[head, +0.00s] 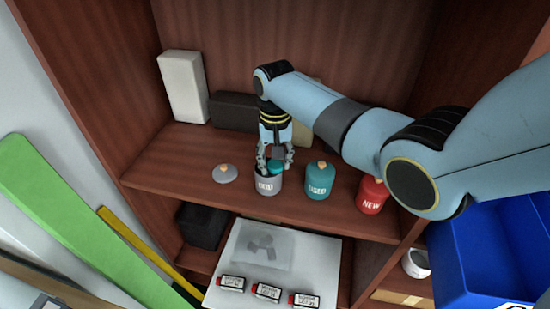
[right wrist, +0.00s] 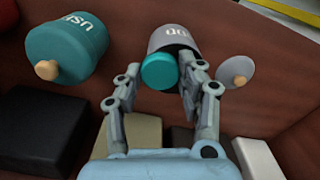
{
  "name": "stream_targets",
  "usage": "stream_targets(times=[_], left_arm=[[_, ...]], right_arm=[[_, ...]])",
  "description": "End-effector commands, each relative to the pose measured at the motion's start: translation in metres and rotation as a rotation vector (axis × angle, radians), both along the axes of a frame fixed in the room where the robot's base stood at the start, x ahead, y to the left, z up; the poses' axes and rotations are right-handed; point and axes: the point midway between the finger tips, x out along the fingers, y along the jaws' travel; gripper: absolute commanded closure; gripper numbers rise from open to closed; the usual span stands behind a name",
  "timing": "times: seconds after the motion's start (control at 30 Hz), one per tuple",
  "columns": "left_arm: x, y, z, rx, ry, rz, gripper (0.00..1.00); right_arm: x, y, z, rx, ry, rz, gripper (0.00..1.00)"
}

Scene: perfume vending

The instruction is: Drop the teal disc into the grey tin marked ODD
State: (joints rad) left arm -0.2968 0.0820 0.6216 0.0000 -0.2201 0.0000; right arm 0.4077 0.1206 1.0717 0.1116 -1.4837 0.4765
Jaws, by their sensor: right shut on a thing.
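The grey tin (head: 268,186) stands open on the shelf; its white marking is only partly legible in the head view. It also shows in the right wrist view (right wrist: 168,38). A grey lid with a wooden knob (head: 224,174) lies to its left, and also shows in the right wrist view (right wrist: 236,72). My right gripper (head: 275,161) points down at the tin and is shut on the teal disc (right wrist: 160,71). The disc (head: 275,168) is at the tin's mouth; I cannot tell whether it is below the rim. My left gripper is not in view.
A lidded teal tin (head: 319,181) marked USED and a red tin (head: 370,196) marked NEW stand to the right. A white box (head: 184,86) and a dark box (head: 233,111) stand behind. Below are small labelled bottles (head: 267,292) and a blue bin (head: 490,255).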

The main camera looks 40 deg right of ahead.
Motion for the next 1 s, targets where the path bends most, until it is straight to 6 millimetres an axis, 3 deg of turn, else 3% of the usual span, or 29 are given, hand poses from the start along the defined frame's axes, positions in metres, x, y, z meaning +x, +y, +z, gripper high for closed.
stream_targets(times=[0.13, 0.17, 0.37, 0.73, 1.0], left_arm=[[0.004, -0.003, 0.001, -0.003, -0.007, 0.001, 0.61], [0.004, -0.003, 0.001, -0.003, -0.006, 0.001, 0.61], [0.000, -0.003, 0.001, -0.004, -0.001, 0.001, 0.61], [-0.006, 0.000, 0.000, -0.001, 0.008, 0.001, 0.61], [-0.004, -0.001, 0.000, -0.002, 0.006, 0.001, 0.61]], right_arm=[[0.000, 0.000, 0.001, -0.001, -0.001, 0.000, 0.79], [0.000, 0.000, 0.001, -0.001, -0.001, 0.000, 0.61], [0.000, 0.000, 0.001, -0.001, -0.001, 0.000, 0.35], [0.001, 0.000, 0.009, -0.001, -0.003, 0.000, 0.35], [0.001, 0.000, 0.064, -0.001, -0.006, 0.001, 0.35]])
